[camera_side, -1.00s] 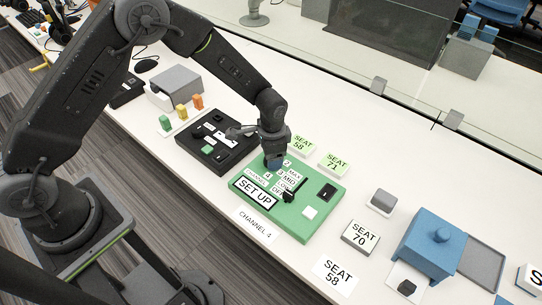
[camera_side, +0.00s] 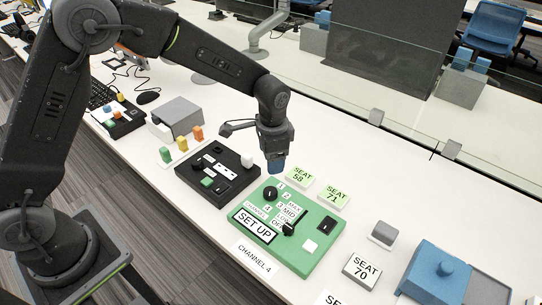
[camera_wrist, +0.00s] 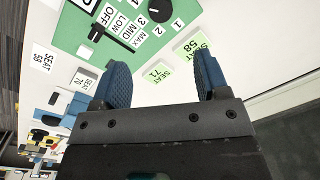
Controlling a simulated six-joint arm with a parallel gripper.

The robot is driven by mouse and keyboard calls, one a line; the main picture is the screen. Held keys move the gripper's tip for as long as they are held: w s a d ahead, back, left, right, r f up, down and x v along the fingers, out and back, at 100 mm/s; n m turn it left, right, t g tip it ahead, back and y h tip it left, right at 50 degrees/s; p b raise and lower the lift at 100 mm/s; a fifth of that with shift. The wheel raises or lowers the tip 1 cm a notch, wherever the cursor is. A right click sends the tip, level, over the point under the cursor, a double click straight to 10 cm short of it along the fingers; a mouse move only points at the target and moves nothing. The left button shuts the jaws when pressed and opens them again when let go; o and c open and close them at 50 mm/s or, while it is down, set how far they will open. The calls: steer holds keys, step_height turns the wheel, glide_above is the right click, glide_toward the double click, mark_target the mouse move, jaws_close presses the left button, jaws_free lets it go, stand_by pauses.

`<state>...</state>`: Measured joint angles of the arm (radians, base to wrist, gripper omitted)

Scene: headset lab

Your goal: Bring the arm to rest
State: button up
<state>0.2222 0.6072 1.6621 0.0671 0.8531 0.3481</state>
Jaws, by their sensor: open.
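My gripper (camera_side: 275,163) hangs above the back edge of the green SET UP panel (camera_side: 295,259) in the side view. In the wrist view my gripper (camera_wrist: 164,85) shows two blue fingers spread apart with nothing between them. The panel has a round black knob (camera_side: 270,193) with channel numbers around it, and a black slider (camera_side: 289,228) beside the LOW, MID and MAX labels. The knob also shows in the wrist view (camera_wrist: 161,15), apart from my fingers. My gripper looks clear of the panel.
A black control box (camera_side: 218,172) stands left of the panel. Green tags SEAT 58 (camera_side: 300,176) and SEAT 71 (camera_side: 334,194) lie behind it. A SEAT 70 block (camera_side: 362,270) and a blue box (camera_side: 437,275) stand right. A glass divider (camera_side: 400,110) runs along the back.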

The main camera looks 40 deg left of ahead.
steer(key=s+a+r+n+t, duration=0.1)
steer(key=s+a+r+n, duration=0.15)
steer(key=s+r, duration=0.4)
steer(key=s+a+r+n+t, duration=0.1)
steer(key=s+a+r, duration=0.2)
steer(key=r, duration=0.6)
steer(key=s+a+r+n+t, duration=0.1)
steer(key=s+a, duration=0.1)
steer(key=s, duration=0.5)
steer(key=s+a+r+n+t, duration=0.1)
steer(key=s+r+n+t, duration=0.1)
steer(key=s, duration=0.6)
steer(key=shift+a, duration=0.4)
